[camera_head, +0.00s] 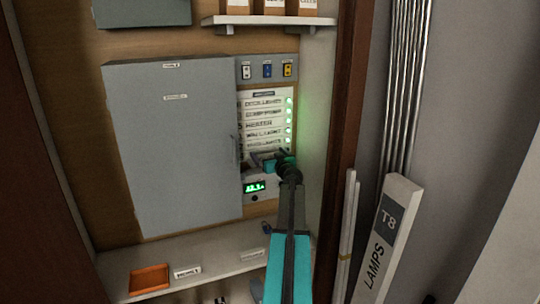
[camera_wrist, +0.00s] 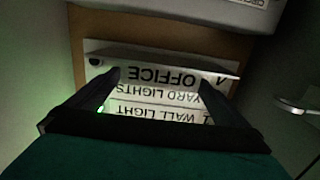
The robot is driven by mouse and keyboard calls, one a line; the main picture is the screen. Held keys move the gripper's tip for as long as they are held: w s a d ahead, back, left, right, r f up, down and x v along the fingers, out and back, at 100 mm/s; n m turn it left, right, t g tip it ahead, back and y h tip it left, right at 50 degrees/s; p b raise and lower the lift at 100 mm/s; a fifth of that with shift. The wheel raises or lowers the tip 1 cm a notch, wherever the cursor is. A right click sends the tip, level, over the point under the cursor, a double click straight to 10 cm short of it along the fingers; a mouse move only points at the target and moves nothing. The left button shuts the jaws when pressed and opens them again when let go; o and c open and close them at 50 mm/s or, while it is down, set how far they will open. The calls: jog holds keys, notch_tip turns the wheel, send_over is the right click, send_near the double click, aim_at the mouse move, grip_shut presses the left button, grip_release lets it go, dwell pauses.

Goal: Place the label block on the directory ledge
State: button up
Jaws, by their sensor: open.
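The directory (camera_head: 265,95) is a white panel with rows of printed names and green lights, right of the grey cabinet door. My gripper (camera_head: 265,163) is at its lower end and covers part of the bottom rows. In the wrist view my gripper (camera_wrist: 160,79) is open, with two dark fingers. A white label block reading OFFICE (camera_wrist: 175,75) appears upside down at the fingertips, beside the YARD LIGHTS and WALL LIGHT rows. The ledge under it is not clearly visible. I cannot tell whether the fingers touch the block.
The grey door (camera_head: 175,145) stands close left of my gripper. A lit meter (camera_head: 256,187) is just below. The lower shelf (camera_head: 218,255) holds an orange tray (camera_head: 149,280) and small white labels (camera_head: 187,272). A lamp box (camera_head: 388,240) and metal tubes stand right.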

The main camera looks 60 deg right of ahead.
jog(key=b+v, duration=0.1)
jog(key=v, duration=1.1)
dwell(1.0)
